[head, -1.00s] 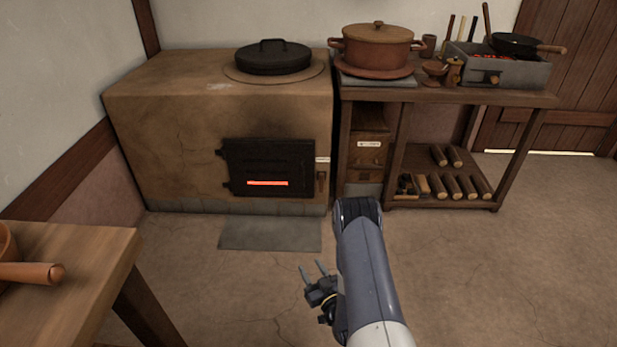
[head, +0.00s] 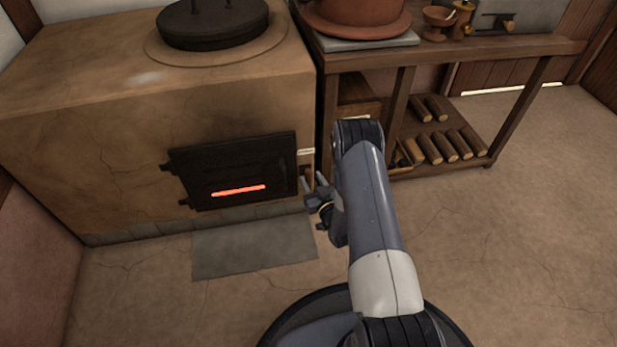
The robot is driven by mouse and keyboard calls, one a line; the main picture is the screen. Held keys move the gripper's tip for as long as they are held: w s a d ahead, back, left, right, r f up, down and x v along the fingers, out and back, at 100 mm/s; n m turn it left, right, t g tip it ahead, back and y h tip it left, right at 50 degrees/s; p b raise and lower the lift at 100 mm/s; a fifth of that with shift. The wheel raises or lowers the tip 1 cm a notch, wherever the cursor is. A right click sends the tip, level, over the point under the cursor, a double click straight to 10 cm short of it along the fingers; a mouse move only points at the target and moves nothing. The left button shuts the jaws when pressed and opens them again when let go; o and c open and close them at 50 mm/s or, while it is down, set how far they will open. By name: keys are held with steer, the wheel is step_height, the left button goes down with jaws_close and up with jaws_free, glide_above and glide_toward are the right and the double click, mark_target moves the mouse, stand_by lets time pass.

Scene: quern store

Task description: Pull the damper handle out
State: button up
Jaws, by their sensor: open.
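The clay stove (head: 100,140) stands at left with its black iron door (head: 235,172) shut and a red glow in the door's slot. Just right of the door, below a small pale label (head: 306,151), is a small brown fitting that looks like the damper handle (head: 306,171). It is small and partly covered by my gripper, so its exact shape is unclear. My gripper (head: 314,179) is open, its two fingers pointing toward the stove front beside that fitting. Nothing shows between the fingers. I cannot tell whether they touch the fitting.
A wooden table (head: 480,52) right of the stove holds a clay pot (head: 355,15) and has logs (head: 445,145) on its lower shelf. My arm hides part of its near side. A grey floor slab (head: 250,248) lies before the stove. The floor at right is open.

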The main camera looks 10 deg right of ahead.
mark_target(310, 177)
steer(key=shift+w+a+b, duration=0.15)
steer(key=shift+w+b, duration=0.05)
steer(key=shift+w, duration=0.6)
steer(key=shift+w+a+b, duration=0.15)
steer(key=shift+w, duration=0.6)
jaws_close()
